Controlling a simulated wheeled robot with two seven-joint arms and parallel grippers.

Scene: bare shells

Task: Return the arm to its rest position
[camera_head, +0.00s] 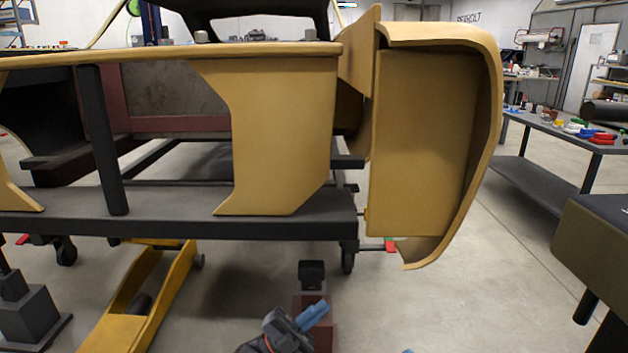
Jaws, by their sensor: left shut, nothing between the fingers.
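My left gripper (316,311) is at the bottom middle, a dark body with blue fingers pointing up and to the right. It is shut and empty, and it appears apart from the car body. Only a small blue tip (408,351) shows at the bottom edge to its right. It may be my right gripper, but too little shows to tell its state.
A tan car shell (290,140) stands on a dark wheeled frame (190,222) ahead, with a curved tan panel (425,140) at its right. A yellow jack (150,300) stands at lower left. A tool table (540,180) stands at right.

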